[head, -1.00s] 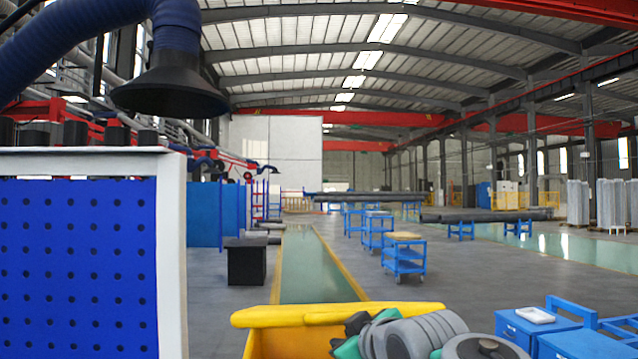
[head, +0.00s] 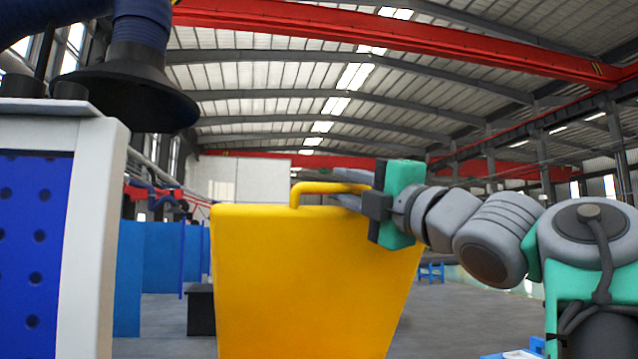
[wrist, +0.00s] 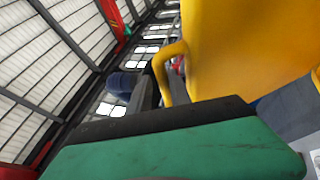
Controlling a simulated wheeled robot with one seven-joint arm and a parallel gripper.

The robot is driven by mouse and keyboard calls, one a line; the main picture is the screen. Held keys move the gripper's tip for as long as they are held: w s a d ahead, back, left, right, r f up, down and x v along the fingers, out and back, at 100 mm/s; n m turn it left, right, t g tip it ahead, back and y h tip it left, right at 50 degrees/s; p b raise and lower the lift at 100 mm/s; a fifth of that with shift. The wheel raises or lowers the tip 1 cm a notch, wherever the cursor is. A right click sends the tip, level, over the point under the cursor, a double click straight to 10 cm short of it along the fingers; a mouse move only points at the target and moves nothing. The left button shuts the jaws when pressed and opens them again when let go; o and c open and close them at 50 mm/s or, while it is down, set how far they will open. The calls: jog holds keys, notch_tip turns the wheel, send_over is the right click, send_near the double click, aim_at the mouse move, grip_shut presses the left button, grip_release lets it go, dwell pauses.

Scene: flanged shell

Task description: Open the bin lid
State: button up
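The yellow bin lid (head: 310,275) shows as a large, steep panel facing me in the head view, with a yellow bar handle (head: 325,187) along its top edge. It also fills the upper right of the wrist view (wrist: 245,50). My gripper (head: 350,188) comes in from the right at the handle's right end. Its grey fingers look spread, one above and one below the bar in the picture. In the wrist view a finger lies close beside the handle (wrist: 168,75); whether they touch is unclear. The bin body is not clearly visible behind the panel.
A white-framed cabinet with a blue pegboard (head: 35,240) stands close on the left, under a dark extraction hood (head: 130,90). A black box (head: 201,310) is on the floor beyond. Open grey floor (head: 465,325) lies to the right.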

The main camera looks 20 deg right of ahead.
jog(key=p+x, duration=0.2)
jog(key=x, duration=0.4)
jog(key=shift+a+r, duration=0.2)
jog(key=shift+w, duration=0.4)
jog(key=shift+c, duration=0.4)
jog(key=shift+w, duration=0.1)
grip_shut()
jog(key=shift+a, duration=0.1)
